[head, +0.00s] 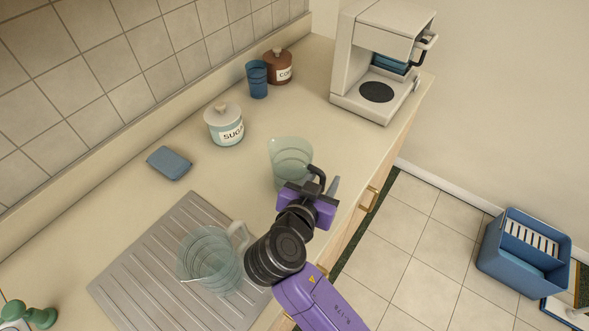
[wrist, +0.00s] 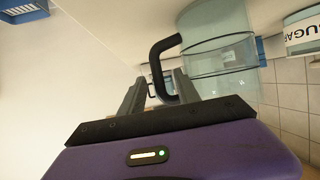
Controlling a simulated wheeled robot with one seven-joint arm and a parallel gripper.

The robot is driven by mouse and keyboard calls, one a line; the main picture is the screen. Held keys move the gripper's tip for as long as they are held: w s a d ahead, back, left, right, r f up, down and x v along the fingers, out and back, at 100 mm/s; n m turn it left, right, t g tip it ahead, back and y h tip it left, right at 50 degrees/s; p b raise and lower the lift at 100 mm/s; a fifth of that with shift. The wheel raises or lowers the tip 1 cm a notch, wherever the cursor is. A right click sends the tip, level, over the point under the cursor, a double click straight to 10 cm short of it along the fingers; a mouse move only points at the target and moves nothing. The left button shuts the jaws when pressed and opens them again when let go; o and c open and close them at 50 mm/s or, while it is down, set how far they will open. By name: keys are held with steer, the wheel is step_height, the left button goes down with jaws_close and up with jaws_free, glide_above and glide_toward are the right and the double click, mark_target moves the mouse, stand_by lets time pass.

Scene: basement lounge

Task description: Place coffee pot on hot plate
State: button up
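The coffee pot (head: 290,158) is clear greenish glass with a black handle and stands upright on the counter. It also shows in the wrist view (wrist: 225,60), with its handle (wrist: 163,48) towards me. My gripper (head: 320,186) is at the handle. In the wrist view my gripper's fingers (wrist: 159,78) stand apart on either side of the lower handle, with a gap visible on the left; it looks open. The hot plate (head: 377,92) is a bare black disc on the base of the white coffee machine (head: 385,45) at the counter's far end.
A glass jug (head: 208,265) stands on the ridged drainer, near my arm. A sugar jar (head: 224,125), blue cup (head: 257,80), brown coffee jar (head: 279,68) and blue sponge (head: 168,163) sit towards the wall. Counter between pot and machine is clear. A blue bin (head: 520,255) is on the floor.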

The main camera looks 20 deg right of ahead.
jaws_close()
stand_by(1.3)
